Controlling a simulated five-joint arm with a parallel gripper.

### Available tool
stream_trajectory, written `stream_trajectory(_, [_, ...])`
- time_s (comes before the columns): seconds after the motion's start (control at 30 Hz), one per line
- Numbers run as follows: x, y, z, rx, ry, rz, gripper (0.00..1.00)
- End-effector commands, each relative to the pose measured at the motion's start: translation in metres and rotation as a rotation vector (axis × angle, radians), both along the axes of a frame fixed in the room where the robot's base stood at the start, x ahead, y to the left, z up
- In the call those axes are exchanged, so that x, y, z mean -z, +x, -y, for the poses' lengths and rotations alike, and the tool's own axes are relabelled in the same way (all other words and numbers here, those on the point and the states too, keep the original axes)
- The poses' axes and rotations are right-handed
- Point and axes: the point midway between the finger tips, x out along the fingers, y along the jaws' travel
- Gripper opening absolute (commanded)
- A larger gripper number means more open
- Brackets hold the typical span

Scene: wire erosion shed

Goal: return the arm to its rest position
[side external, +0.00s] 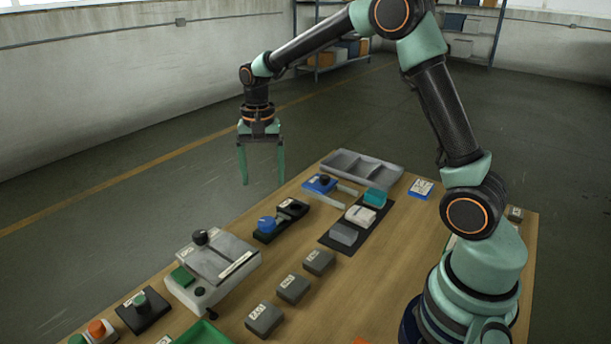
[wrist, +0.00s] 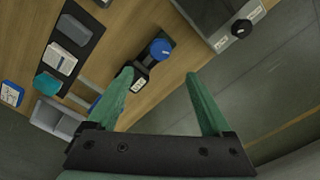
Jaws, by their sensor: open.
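My gripper (side external: 262,165) hangs from my raised arm with its two green fingers pointing down. It is open, with nothing between the fingers. In the side view it appears above the far left edge of the wooden table (side external: 370,268), clear of everything. In the wrist view my gripper (wrist: 160,78) shows its fingers spread, with the table's edge and the dark floor below them.
A grey compartment tray (side external: 362,170) stands at the table's far end. A black mat (side external: 329,239) bears grey, white and teal blocks. A blue-knobbed black device (side external: 267,225), a grey machine (side external: 218,262) and several grey blocks (side external: 293,288) stand nearer.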

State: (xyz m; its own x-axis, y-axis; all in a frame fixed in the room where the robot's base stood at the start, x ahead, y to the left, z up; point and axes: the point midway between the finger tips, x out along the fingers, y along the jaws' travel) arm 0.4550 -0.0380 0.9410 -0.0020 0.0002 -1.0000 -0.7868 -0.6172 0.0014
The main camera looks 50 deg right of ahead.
Motion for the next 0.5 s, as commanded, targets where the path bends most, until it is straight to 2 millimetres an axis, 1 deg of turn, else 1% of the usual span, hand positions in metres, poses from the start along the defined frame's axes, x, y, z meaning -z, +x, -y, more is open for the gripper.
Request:
stream_trajectory(0.37, [-0.004, -0.001, 0.000, -0.006, 0.000, 0.004, 0.84])
stream_trajectory(0.43, [-0.009, -0.004, -0.002, -0.025, -0.002, 0.015, 0.84])
stream_trajectory(0.5, [-0.020, -0.009, -0.004, -0.061, -0.004, 0.037, 0.84])
